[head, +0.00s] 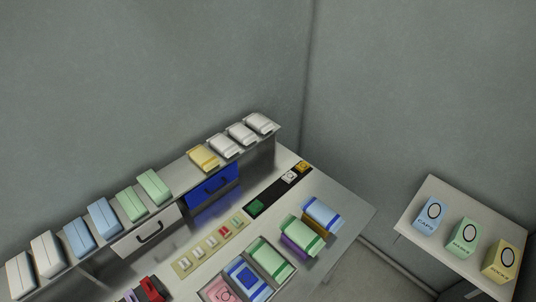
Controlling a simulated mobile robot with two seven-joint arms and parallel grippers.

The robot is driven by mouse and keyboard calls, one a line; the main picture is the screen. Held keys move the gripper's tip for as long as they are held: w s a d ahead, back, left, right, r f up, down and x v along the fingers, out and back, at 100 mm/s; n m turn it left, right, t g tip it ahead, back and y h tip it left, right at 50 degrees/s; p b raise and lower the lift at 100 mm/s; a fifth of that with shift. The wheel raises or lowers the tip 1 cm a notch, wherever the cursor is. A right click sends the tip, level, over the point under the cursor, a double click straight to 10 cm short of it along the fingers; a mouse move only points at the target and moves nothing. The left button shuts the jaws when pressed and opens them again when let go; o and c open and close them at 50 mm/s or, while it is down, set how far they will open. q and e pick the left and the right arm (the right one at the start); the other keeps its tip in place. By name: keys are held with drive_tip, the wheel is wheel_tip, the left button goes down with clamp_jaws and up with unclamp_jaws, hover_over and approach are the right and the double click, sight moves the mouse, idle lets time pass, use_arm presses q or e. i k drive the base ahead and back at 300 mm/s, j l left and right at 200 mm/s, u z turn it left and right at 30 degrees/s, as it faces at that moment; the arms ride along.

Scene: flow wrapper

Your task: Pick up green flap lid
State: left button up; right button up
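Two light green flap-topped pieces lie side by side on the raised shelf at the left: a left one (131,205) and a right one (154,186). Which of them is the green flap lid I cannot tell. Other green things are a box (466,239) with a dark oval on the right table, a green-and-white pack (271,258) in a tray on the bench, and another green-and-white pack (302,232) on the bench. Neither of my grippers is in view.
The shelf also holds white, blue and yellow pieces (204,158). Below it are a white drawer (146,238) and a blue drawer (212,187) with handles. A button strip (211,244) lies on the bench. A gap separates bench and right table (437,195).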

sight(255, 207)
drive_tip(key=u, duration=0.15)
drive_tip(key=i+j+z, duration=0.15)
drive_tip(key=i, duration=0.55)
drive_tip(key=k+l+u, duration=0.1)
drive_tip(key=u, duration=0.35)
drive_tip(key=k+l+u, duration=0.1)
drive_tip(key=u, duration=0.35)
drive_tip(key=k+u, duration=0.15)
drive_tip(key=u, duration=0.3)
